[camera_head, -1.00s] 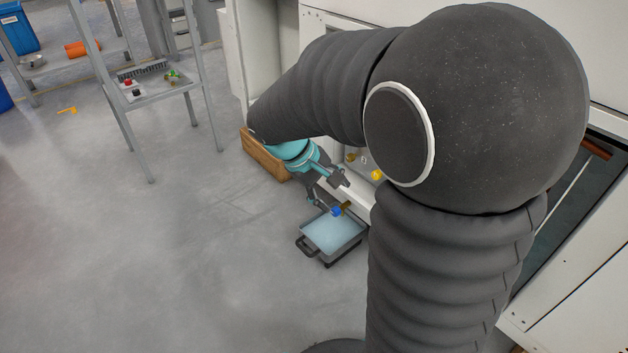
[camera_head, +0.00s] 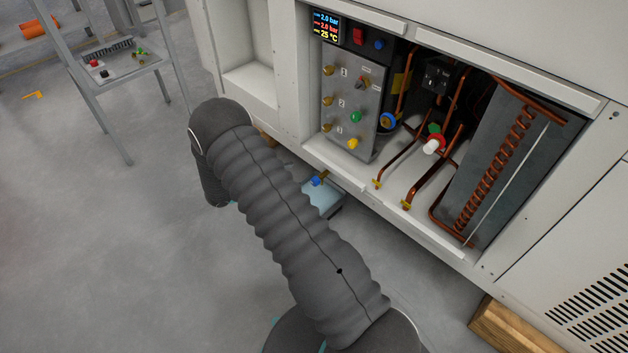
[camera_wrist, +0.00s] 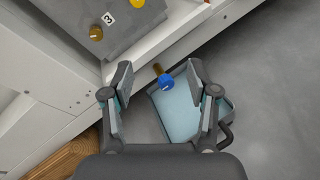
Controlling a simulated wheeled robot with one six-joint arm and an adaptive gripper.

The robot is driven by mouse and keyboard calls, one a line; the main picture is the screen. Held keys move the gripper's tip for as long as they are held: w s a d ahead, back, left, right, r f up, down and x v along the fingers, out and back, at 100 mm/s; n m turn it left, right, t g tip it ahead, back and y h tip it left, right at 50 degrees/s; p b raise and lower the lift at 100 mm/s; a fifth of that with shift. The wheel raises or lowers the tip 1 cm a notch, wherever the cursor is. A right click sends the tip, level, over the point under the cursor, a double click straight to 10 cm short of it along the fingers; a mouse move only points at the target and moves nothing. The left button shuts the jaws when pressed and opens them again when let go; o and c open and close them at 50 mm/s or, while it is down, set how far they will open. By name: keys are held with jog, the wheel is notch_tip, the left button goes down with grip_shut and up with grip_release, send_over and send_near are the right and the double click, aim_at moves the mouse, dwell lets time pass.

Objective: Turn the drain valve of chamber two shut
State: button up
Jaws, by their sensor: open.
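A small tap with a blue knob (camera_head: 316,181) on a brass stem sticks out low under the cabinet's front edge, above a grey tray of pale blue liquid. No label on this tap can be read. In the wrist view the blue knob (camera_wrist: 165,82) lies between the fingers of my gripper (camera_wrist: 160,77) as seen from above. The fingers are spread and do not visibly touch it; the depth gap is hard to tell. In the head view my arm hides the gripper. The tray (camera_wrist: 229,112) shows beneath the tap.
The open cabinet holds a grey panel (camera_head: 339,150) with numbered knobs, a blue handwheel (camera_head: 388,121), a red and white valve (camera_head: 433,146) and copper pipes. A wooden block (camera_wrist: 62,157) lies beside the cabinet foot. A metal rack (camera_head: 118,135) stands back left. The floor between is clear.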

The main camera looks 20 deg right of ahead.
aim_at(313, 183)
notch_tip(313, 183, down, 14)
jog(key=a+n+t+h+p, duration=0.1)
jog(key=a+n+t+p, duration=0.1)
jog(key=n+t, duration=0.35)
jog(key=x, duration=1.3)
jog(key=shift+w+d+r, duration=0.2)
jog(key=shift+d+r, duration=0.1)
jog(key=shift+c, duration=0.2)
grip_shut()
